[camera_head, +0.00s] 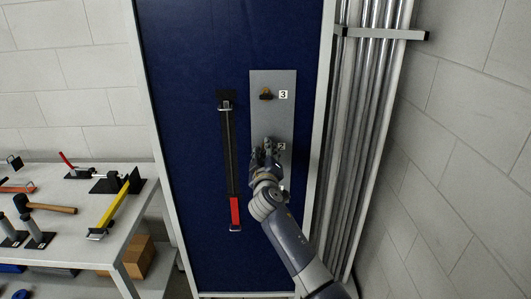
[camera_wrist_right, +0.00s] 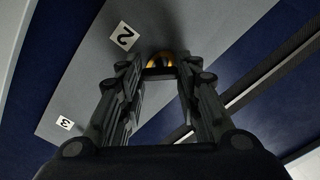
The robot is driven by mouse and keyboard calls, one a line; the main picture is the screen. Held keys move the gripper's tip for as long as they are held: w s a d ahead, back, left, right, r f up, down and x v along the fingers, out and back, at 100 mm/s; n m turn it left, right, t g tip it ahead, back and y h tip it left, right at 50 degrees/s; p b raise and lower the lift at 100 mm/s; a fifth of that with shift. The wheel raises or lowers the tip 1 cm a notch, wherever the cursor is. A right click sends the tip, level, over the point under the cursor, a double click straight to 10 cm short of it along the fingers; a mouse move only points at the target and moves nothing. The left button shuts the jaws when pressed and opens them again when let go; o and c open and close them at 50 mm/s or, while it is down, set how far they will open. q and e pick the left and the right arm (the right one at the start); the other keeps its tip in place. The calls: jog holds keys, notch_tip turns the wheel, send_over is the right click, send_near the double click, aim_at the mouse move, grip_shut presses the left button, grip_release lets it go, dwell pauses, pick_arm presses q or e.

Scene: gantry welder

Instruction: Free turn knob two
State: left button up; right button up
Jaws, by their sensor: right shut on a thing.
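Knob two (camera_wrist_right: 161,62) is dark with a yellow-orange part and sits beside the "2" label (camera_wrist_right: 123,36) on a grey plate (camera_head: 284,112). My right gripper (camera_wrist_right: 160,70) has its two fingertips on either side of this knob and is shut on it. In the head view my right gripper (camera_head: 268,150) covers the knob and part of the "2" label. Knob three (camera_head: 266,94) shows above it, next to the "3" label (camera_head: 283,94). My left gripper is not in view.
A black bar with a red handle (camera_head: 235,210) hangs on the blue panel (camera_head: 190,150) left of the plate. Metal pipes (camera_head: 365,120) stand at the right.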

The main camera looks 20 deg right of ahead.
jog(key=n+p, duration=0.1)
jog(key=n, duration=0.3)
jog(key=shift+a+n, duration=0.1)
jog(key=shift+n, duration=0.2)
jog(key=n+p, duration=0.1)
jog(key=n, duration=0.3)
jog(key=shift+f, duration=0.1)
jog(key=shift+n, duration=0.3)
jog(key=o, duration=1.1)
jog(key=v, duration=1.2)
